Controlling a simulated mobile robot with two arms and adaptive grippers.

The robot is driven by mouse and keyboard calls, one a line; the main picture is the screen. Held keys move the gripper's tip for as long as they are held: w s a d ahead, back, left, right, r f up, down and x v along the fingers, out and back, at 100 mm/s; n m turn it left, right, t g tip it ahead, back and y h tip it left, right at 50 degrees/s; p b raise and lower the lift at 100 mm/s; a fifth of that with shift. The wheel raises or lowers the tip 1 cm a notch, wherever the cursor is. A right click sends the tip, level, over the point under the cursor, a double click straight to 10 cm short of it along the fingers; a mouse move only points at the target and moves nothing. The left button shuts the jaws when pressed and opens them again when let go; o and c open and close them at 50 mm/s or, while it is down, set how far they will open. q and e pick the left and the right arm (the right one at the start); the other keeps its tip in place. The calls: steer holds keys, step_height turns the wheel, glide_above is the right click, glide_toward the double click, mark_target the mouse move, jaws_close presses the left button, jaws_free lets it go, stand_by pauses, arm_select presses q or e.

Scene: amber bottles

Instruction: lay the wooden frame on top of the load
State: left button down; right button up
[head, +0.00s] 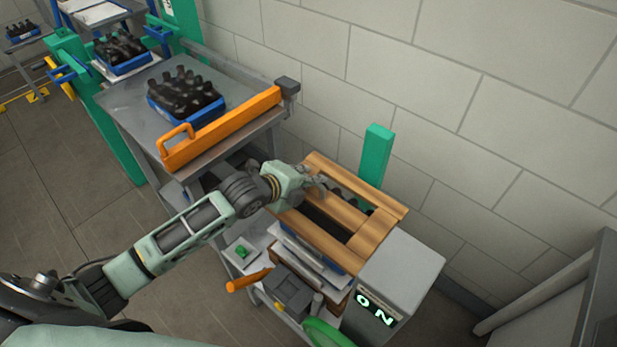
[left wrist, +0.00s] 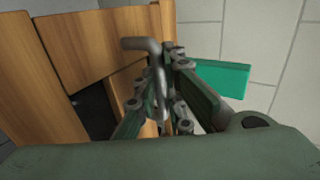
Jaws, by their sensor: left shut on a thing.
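The wooden frame (head: 378,238) is a light brown slatted rectangle with a middle slat and dark openings. It lies over the stack at the centre right of the head view. It fills the left of the left wrist view (left wrist: 80,45). My left gripper (head: 318,184) is shut at the frame's back left edge, with a grey bent handle (left wrist: 145,46) between its fingers. Dark bottles show faintly through the frame's openings, and a blue crate edge (head: 318,256) shows below its front. I cannot tell whether the frame touches the load. My right gripper is not in view.
A green post (head: 376,156) stands close behind the frame, near the block wall. A grey table (head: 134,100) at the left holds a blue crate of dark bottles (head: 186,92) behind an orange bar (head: 222,130). A grey box with lit characters (head: 402,275) stands right of the stack.

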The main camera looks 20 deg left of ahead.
arm_select(q)
steer(key=c, duration=1.8)
jaws_free()
steer(key=shift+o, duration=0.3)
steer(key=shift+f, duration=0.15)
steer(key=v, duration=1.2)
